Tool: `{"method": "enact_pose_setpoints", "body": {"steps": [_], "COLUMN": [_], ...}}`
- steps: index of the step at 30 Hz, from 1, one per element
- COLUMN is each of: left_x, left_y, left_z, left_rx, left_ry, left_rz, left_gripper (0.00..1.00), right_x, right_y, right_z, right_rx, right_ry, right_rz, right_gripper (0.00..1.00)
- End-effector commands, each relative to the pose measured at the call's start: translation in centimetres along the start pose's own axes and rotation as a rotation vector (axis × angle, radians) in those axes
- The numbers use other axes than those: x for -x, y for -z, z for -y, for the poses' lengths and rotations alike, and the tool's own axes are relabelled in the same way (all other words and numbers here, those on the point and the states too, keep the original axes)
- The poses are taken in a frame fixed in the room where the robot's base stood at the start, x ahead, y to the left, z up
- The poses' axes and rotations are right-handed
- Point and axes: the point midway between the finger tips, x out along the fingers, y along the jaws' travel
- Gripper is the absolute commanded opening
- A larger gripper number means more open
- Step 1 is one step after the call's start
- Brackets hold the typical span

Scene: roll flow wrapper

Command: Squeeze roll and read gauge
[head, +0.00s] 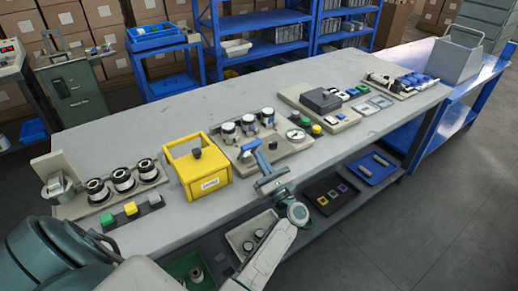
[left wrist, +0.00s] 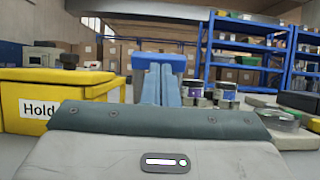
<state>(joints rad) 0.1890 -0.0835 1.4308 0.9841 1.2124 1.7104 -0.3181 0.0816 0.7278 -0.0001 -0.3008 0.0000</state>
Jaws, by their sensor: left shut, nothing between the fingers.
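In the head view, a tan board (head: 276,152) near the middle of the table carries white-and-dark rolls (head: 248,124) in a row and a round white-faced gauge (head: 295,135). The gauge's reading is too small to make out. My left gripper (head: 260,163) is shut and empty over the board's front edge. A blue bar (head: 250,146) shows at its fingertips; I cannot tell whether they touch. In the left wrist view, the blue bar (left wrist: 160,60) is straight ahead beyond the closed fingers, with rolls (left wrist: 193,92) just to the right. My right gripper is not in view.
A yellow box (head: 198,172) marked "Hold" stands left of the board. Farther left are dark-topped rolls (head: 122,179) and coloured blocks (head: 131,208). Green (head: 303,120) and yellow (head: 316,130) pieces and a dark-topped device (head: 321,100) stand right. The table's back strip is clear.

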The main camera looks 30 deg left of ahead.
Motion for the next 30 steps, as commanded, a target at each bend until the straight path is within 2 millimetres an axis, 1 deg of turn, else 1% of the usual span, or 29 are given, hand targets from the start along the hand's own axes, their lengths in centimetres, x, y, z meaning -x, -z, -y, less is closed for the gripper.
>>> {"method": "enact_pose_setpoints", "body": {"steps": [1, 3, 9, 21, 26, 30], "left_x": [-0.4, -0.6, -0.7, -0.8, -1.1, -1.9], "left_y": [-0.6, -0.6, -0.5, -0.5, -0.8, -1.3], "left_z": [-0.2, -0.4, -0.7, -0.7, -0.7, -0.7], "left_rx": [-0.002, -0.002, 0.0, 0.001, 0.003, 0.004], "left_ry": [0.001, 0.001, 0.001, 0.0, -0.001, 0.0], "left_rz": [0.0, 0.0, 0.0, -0.006, -0.043, -0.113], "left_gripper": [0.0, 0.0, 0.0, 0.0, 0.0, 0.0], "right_x": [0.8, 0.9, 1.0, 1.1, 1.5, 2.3], "right_y": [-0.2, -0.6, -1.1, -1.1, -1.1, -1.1], "right_z": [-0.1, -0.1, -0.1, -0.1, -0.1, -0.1], "right_rx": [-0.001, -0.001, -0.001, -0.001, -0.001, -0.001], "right_ry": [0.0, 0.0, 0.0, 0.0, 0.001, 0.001], "right_rz": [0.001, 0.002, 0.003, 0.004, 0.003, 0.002], "right_gripper": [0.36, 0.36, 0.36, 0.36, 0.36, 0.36]}}
